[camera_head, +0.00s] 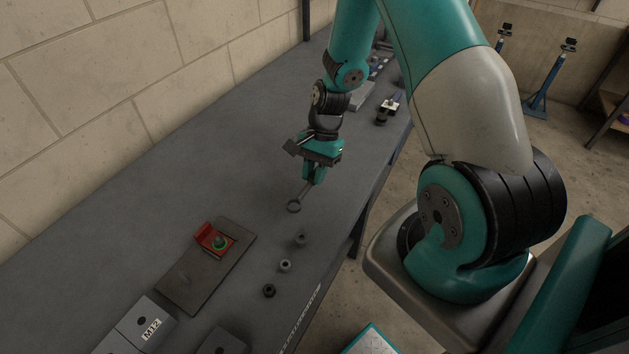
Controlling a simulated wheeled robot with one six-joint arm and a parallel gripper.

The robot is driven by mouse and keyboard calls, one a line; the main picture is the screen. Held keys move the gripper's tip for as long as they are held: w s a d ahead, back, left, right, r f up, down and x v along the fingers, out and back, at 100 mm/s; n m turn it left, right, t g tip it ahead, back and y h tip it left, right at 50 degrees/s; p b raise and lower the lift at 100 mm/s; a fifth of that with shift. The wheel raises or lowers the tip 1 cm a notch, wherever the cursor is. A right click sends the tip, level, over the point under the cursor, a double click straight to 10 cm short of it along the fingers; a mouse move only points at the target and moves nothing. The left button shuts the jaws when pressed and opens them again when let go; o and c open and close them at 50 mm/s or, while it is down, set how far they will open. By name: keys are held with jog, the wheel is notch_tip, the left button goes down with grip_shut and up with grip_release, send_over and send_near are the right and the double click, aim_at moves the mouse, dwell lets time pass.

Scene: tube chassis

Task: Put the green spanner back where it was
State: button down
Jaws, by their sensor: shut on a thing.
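My gripper (312,180) points down over the workbench and is shut on a spanner (302,192). The spanner's thin handle runs down and left from the fingers to a ring end (293,207). The ring looks grey in this view, and I cannot make out any green on it. The fingers hide the handle's upper end. I cannot tell whether the ring touches the bench top or hangs just above it.
A dark plate (185,285) bears a red block (208,238) with a green round part. Several nuts (285,266) lie along the bench's right side. Grey blocks, one labelled M12 (150,327), stand in front. A small device (386,110) stands behind. The bench (150,195) is bare at left.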

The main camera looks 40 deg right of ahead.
aim_at(314, 194)
notch_tip(314, 194, down, 4)
jog(key=shift+r, duration=0.25)
jog(key=shift+f, duration=0.1)
jog(key=shift+f, duration=0.1)
jog(key=shift+f, duration=0.5)
jog(key=c, duration=1)
grip_release()
